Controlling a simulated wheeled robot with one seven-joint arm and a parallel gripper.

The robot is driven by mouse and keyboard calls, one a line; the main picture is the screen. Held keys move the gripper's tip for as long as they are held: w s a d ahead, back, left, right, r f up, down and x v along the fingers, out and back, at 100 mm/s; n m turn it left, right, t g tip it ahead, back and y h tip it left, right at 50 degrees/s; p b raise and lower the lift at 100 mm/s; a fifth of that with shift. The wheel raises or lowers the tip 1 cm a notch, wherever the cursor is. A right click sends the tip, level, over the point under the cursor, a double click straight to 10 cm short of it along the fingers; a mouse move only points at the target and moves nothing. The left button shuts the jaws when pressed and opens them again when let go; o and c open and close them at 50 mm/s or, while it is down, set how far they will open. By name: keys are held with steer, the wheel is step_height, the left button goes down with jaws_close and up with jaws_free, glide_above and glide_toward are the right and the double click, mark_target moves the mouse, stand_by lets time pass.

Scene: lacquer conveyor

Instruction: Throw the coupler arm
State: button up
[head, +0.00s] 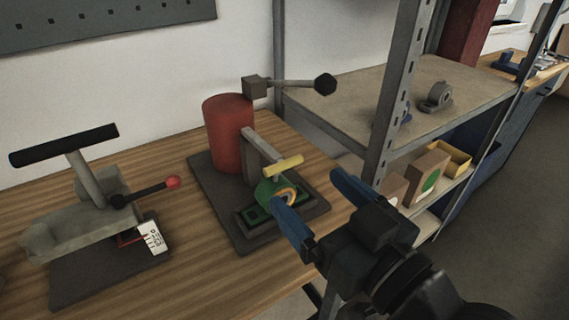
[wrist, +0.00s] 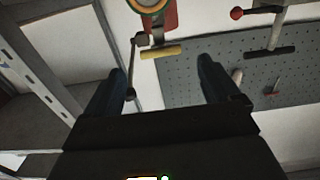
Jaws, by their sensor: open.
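No label in view names the coupler arm, so I cannot tell which lever it is. A red cylinder (head: 228,132) on a dark base has a grey lever (head: 290,83) at its top, ending in a black ball (head: 325,84). In front of it is a yellow bar (head: 283,166) above a green round part (head: 272,191) with an orange ring. In the wrist view the yellow bar (wrist: 161,51) shows between and beyond the fingers (wrist: 162,65).
Left on the wooden bench stands a grey device (head: 70,222) with a black T-bar (head: 64,145), a red-knobbed lever (head: 148,191) and a white tag (head: 152,237). A metal shelf (head: 345,105) with a post stands right of the red cylinder. Boxes (head: 425,180) sit on its lower shelf.

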mark_target(286, 168)
steer(key=p+x, duration=0.1)
steer(key=x, duration=0.6)
steer(key=shift+w+a, duration=0.25)
steer(key=shift+w, duration=0.1)
